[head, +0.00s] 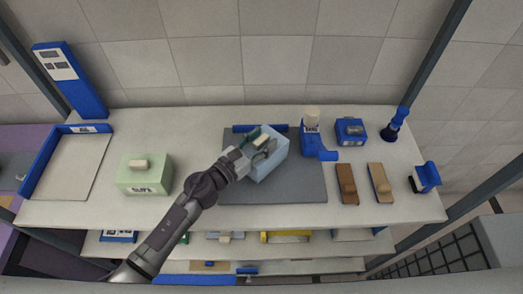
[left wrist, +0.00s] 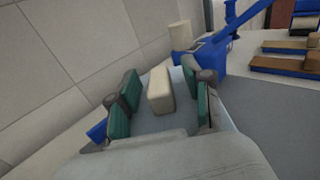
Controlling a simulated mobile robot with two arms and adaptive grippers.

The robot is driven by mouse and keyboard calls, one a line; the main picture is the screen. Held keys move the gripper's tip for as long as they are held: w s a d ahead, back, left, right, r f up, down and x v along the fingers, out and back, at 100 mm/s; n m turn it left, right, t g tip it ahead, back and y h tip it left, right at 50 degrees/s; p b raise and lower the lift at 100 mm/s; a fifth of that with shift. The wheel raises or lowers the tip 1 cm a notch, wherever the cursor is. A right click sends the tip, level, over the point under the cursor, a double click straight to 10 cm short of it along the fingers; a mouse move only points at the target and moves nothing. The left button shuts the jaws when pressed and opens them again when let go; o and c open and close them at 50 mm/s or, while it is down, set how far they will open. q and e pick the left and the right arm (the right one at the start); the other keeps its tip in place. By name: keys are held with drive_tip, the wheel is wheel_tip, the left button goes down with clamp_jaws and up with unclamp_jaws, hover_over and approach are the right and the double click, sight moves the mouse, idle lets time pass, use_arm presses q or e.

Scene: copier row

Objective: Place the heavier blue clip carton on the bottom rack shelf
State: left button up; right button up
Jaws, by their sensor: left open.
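A light blue carton (head: 272,163) with a beige handle on top stands on a grey mat (head: 298,197) on the worktop. My left gripper (head: 262,145) is over the carton's top, around its handle. In the left wrist view the gripper (left wrist: 160,95) is open, with a green-padded finger on each side of the beige handle (left wrist: 160,91) and visible gaps. A pale green carton (head: 143,176) with a printed label and a beige handle stands on the worktop to the left. Lower shelves (head: 345,249) show partly below the worktop. My right gripper is not in view.
A blue-rimmed tray (head: 68,165) lies at the far left. A blue dispenser-like item (head: 313,137), a blue box (head: 350,131), two stamp-like blocks (head: 347,185) and another blue item (head: 424,178) stand to the right. Several items lie on the lower shelves. Dark posts frame the sides.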

use_arm(q)
drive_tip(key=shift+a, duration=0.1)
clamp_jaws()
drive_tip(key=shift+r, duration=0.25)
